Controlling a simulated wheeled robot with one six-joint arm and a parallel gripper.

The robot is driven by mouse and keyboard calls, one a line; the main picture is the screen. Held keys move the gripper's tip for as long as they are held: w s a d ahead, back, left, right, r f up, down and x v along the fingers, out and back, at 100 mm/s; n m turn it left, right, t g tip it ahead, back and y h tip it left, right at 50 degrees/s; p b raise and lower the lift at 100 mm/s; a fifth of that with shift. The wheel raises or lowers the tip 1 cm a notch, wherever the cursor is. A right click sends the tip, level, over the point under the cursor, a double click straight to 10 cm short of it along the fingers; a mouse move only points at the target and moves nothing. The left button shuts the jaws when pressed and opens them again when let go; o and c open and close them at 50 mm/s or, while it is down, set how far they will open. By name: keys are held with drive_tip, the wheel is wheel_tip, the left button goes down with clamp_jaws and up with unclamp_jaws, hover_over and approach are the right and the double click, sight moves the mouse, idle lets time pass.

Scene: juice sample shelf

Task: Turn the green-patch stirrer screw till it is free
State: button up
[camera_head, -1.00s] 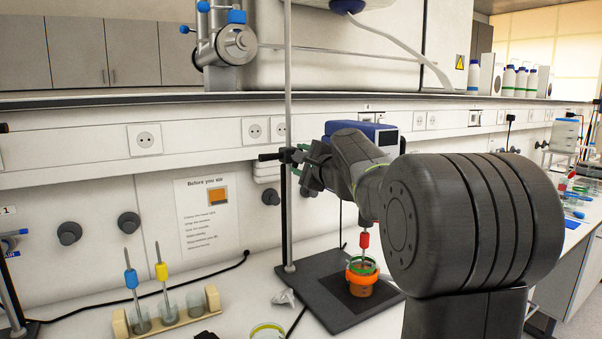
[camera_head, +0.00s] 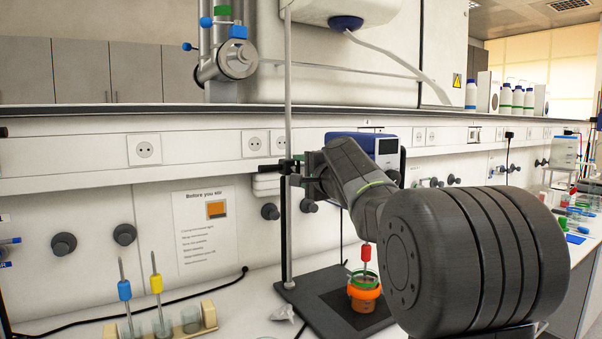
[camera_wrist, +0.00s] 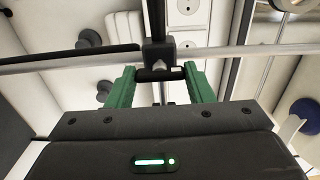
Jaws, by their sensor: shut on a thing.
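The blue stirrer (camera_head: 388,146) is on the stand rod (camera_head: 288,90), partly behind my arm. A black clamp (camera_head: 287,166) sits on that rod. My gripper (camera_wrist: 160,74) is at the clamp; its two green fingers stand on either side of a short black crossbar screw (camera_wrist: 158,75) and are shut on it. The screw is still against the clamp block (camera_wrist: 158,54). I see no clear green patch on it. In the head view my wrist mostly hides the fingers and the screw. A red-marked stirring rod (camera_head: 366,252) stands in an orange-banded cup (camera_head: 364,292) below.
A black stand base (camera_head: 322,305) holds the cup. A rack (camera_head: 209,314) with blue-marked and yellow-marked rods stands at the left. A shelf edge (camera_head: 160,108) runs above, with a wall panel of sockets (camera_head: 144,149) behind. A cable lies along the wall.

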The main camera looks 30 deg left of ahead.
drive_tip(key=o, duration=1)
drive_tip(key=b+v, duration=0.2)
drive_tip(key=v, duration=1.1)
drive_tip(key=shift+s+d, duration=0.25)
drive_tip(key=shift+d, duration=0.05)
drive_tip(key=p+x, duration=0.2)
drive_tip(key=x, duration=1.2)
drive_tip(key=shift+d, duration=0.1)
